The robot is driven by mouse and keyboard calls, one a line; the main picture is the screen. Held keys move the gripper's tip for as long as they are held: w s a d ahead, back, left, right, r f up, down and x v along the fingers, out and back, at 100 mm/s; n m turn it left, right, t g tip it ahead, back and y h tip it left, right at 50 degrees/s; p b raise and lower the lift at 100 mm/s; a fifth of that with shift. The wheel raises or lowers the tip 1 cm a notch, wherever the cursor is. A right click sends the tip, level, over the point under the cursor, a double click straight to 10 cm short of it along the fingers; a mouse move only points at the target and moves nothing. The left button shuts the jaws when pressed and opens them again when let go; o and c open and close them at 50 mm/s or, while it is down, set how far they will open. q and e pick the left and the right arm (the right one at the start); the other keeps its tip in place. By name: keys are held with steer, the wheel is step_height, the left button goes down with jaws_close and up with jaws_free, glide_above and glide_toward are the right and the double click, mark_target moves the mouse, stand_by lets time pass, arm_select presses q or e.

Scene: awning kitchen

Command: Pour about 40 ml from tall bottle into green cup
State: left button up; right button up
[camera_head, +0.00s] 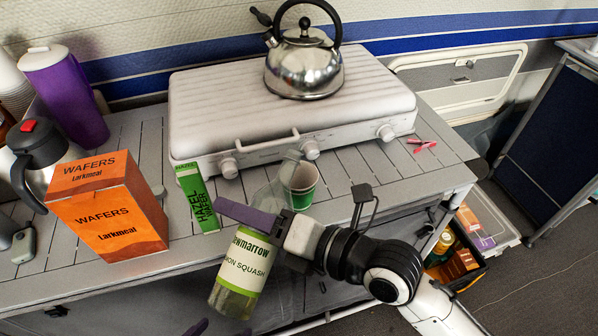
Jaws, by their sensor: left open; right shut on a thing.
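The tall bottle (241,262) is clear, with a cream and green lemon squash label and yellowish liquid low in its base. My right gripper (250,217) is shut on it. The bottle leans to the right, its base low in front of the table edge and its clear neck reaching up beside the green cup (304,194). The cup stands upright on the table by the stove case; the neck overlaps its left side. I cannot see liquid flowing or the level in the cup. My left gripper (195,328) is open, with only its purple fingertips showing at the bottom edge.
An orange wafer box (108,218) and a green hazelnut box (198,205) stand left of the bottle. A steel jug (42,150) and purple tumbler (70,95) are farther left. A kettle (303,65) sits on the white stove case (220,100). Red pieces (422,145) lie right.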

steer(key=shift+w+b, duration=0.15)
steer(key=shift+b, duration=0.15)
steer(key=w+r+n, duration=0.1)
steer(key=r+n, duration=0.1)
steer(key=w+d+r+n+t, duration=0.1)
steer(key=w+n, duration=0.1)
steer(key=shift+d+r, duration=0.15)
steer(key=shift+r, duration=0.25)
step_height(320, 180, up, 11)
steer(key=n+t+p, duration=0.3)
steer(key=n+p, duration=0.4)
glide_above(264, 191)
steer(key=w+a, duration=0.1)
steer(key=w, duration=0.3)
steer(key=shift+f+y, duration=0.15)
steer(key=shift+y, duration=0.15)
steer(key=shift+b, duration=0.3)
